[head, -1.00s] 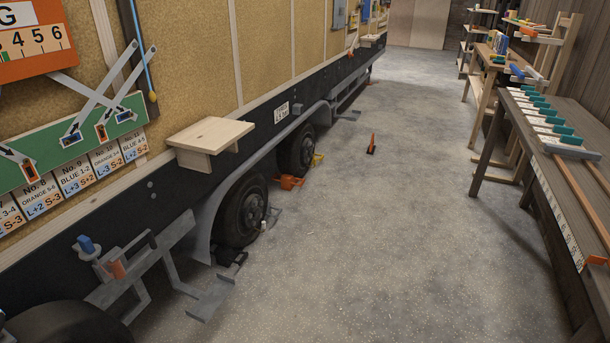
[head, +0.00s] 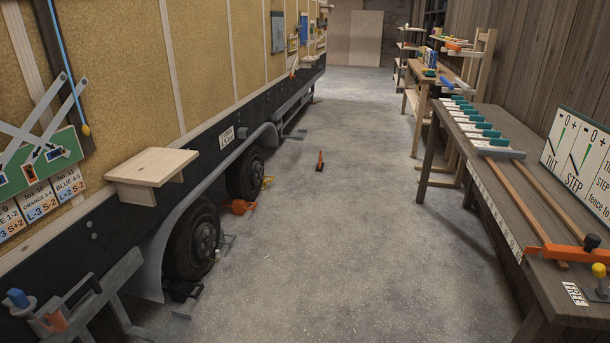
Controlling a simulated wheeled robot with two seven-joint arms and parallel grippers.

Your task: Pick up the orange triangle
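A small upright orange triangle-like object (head: 320,161) with a dark base stands on the floor in the middle distance, right of the trailer. It is small in view, so its exact shape is hard to tell. Another orange object (head: 240,206), with an irregular shape, lies on the floor beside the trailer's wheels. Neither of my grippers shows in the head view.
The trailer (head: 130,120) runs along the left, with a wooden shelf (head: 152,165) and metal steps jutting out. A dark workbench (head: 470,160) with an orange-ended bar (head: 570,252) stands on the right.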

